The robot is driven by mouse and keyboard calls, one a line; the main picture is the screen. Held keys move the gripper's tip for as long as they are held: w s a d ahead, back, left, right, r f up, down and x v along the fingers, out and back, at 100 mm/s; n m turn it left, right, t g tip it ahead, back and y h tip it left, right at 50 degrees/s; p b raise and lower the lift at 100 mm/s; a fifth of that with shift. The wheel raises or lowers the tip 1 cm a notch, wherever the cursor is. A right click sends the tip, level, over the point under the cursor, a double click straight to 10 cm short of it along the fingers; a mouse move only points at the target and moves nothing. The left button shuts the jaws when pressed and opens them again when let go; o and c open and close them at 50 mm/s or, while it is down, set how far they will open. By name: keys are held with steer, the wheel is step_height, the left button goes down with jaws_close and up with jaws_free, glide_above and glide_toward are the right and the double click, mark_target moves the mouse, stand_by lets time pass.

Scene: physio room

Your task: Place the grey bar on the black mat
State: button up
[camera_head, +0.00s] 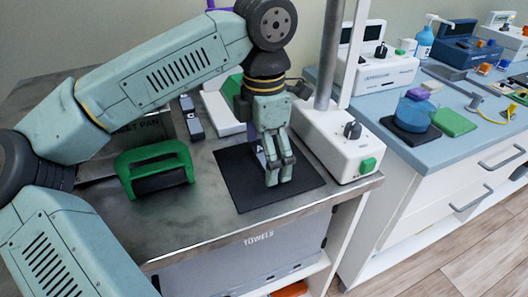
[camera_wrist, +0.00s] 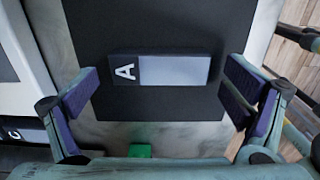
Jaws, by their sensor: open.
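The black mat (camera_head: 235,170) lies flat on the metal tabletop near its front edge. My gripper (camera_head: 279,175) points down over the mat. In the wrist view, a bar with a pale grey top (camera_wrist: 175,70) and a dark end marked "A" lies on the black mat (camera_wrist: 160,25). My open fingers (camera_wrist: 160,98) stand to either side of the bar, with a visible gap at each end. In the head view the bar is mostly hidden behind my gripper.
A green-handled frame (camera_head: 155,170) stands left of the mat. A white device (camera_head: 340,140) with a green switch stands close on its right, beside a grey post. A blue-topped counter (camera_head: 400,155) stands to the right.

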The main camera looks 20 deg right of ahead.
mark_target(264, 159)
step_height(264, 159, up, 12)
steer(key=shift+r, duration=0.2)
stand_by(0.4)
stand_by(0.5)
